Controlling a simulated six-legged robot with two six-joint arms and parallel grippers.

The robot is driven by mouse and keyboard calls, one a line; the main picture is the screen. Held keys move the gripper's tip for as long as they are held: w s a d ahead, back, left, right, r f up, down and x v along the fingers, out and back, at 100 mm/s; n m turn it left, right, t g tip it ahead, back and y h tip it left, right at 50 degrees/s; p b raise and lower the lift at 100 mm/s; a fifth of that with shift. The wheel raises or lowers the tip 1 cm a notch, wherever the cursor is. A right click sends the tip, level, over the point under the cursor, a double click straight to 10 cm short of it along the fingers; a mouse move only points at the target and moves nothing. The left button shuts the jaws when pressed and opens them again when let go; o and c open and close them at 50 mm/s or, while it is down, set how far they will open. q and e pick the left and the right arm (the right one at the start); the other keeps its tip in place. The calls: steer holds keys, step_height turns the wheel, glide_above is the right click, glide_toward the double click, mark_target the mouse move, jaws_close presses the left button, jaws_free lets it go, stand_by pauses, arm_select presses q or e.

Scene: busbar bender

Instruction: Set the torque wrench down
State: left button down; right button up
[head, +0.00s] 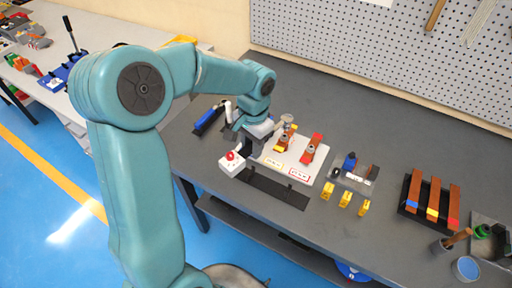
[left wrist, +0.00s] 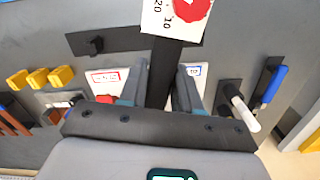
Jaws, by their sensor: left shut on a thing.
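The torque wrench (head: 232,163) has a white square dial with a red middle and a black handle. Its dial shows at the top of the left wrist view (left wrist: 178,14), and its black handle (left wrist: 166,75) runs down between my fingers. My left gripper (head: 252,138) is shut on this handle; its two fingers also show in the wrist view (left wrist: 160,90). The dial appears to be above the front edge of the bench, left of a long black rest (head: 272,187) with a small upright block. The rest also shows in the wrist view (left wrist: 120,39). My right gripper is out of view.
A white plate (head: 277,162) with copper pieces and bolts lies behind the rest. A blue-handled tool (head: 208,118) lies left of it. Several yellow blocks (head: 345,198) and a black rack of copper bars (head: 418,222) stand to the right. The bench's back is clear.

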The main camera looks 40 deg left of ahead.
arm_select(q)
steer(key=m, duration=0.2)
steer(key=shift+s+r+m, duration=0.1)
steer(key=shift+s+m, duration=0.2)
steer(key=shift+s, duration=0.1)
steer(key=r+m, duration=0.1)
steer(key=m, duration=0.2)
steer(key=r+m, duration=0.2)
steer(key=m, duration=0.1)
steer(key=r+m+b, duration=0.1)
steer(key=r+m, duration=0.1)
steer(key=shift+s+a+m+y, duration=0.25)
steer(key=shift+s+m+y, duration=0.05)
steer(key=shift+s+m, duration=0.1)
steer(key=w+d+r+m+b, duration=0.2)
steer(key=d+r+m, duration=0.15)
steer(key=r, duration=0.25)
steer(key=f, duration=1)
steer(key=f+b, duration=0.1)
steer(key=f, duration=0.9)
steer(key=shift+s+a, duration=0.1)
steer(key=shift+a, duration=0.1)
steer(key=shift+s+d, duration=0.1)
